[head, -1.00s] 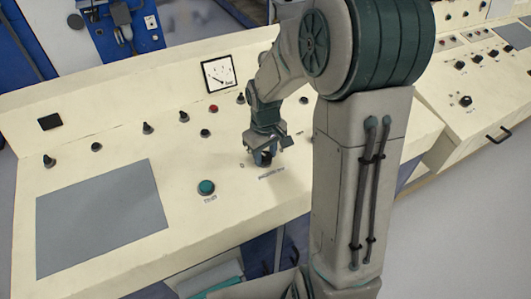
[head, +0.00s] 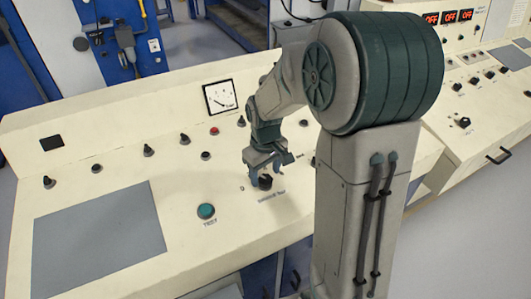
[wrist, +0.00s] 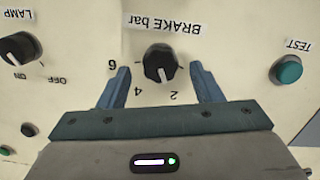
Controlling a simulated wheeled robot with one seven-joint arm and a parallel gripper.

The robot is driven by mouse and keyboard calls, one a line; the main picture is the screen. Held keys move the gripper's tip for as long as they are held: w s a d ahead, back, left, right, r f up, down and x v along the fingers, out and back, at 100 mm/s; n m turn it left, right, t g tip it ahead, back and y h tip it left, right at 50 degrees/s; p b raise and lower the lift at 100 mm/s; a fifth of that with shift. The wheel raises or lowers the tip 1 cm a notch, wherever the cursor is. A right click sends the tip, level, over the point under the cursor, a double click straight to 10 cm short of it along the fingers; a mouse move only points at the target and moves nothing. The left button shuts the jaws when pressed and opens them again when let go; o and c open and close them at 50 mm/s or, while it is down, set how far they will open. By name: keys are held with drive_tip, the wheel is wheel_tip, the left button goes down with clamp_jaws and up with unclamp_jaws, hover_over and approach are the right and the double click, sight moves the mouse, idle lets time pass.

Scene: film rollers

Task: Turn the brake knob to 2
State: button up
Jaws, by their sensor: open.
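The brake knob (wrist: 160,63) is black and round with a white pointer line, under the printed words BRAKE bar, upside down in the wrist view. Its marks 2, 4 and 6 show around it. The pointer points down in the picture, between 4 and 2 and nearer 2. My gripper (wrist: 161,80) is open, its two blue fingers on either side of the knob in the picture with gaps to it. In the head view my gripper (head: 265,172) hangs just above the brake knob (head: 265,183), which shows below the fingers. I see no contact.
A green TEST button (wrist: 286,70) sits beside the brake knob, also in the head view (head: 206,211). A LAMP knob (wrist: 17,48) lies on the other side. A gauge (head: 219,97) and several knobs stand behind on the cream panel. A grey plate (head: 98,240) lies at left.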

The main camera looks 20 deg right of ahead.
sight(265, 180)
wheel_tip(265, 180, up, 12)
drive_tip(key=shift+s, duration=0.2)
drive_tip(key=shift+a, duration=0.1)
idle(0.3)
drive_tip(key=s+f+m+t, duration=0.1)
drive_tip(key=s+m, duration=0.3)
drive_tip(key=s, duration=1.2)
drive_tip(key=shift+s+f+m+t, duration=0.15)
drive_tip(key=shift+f+m+t, duration=0.15)
drive_tip(key=shift+t, duration=0.5)
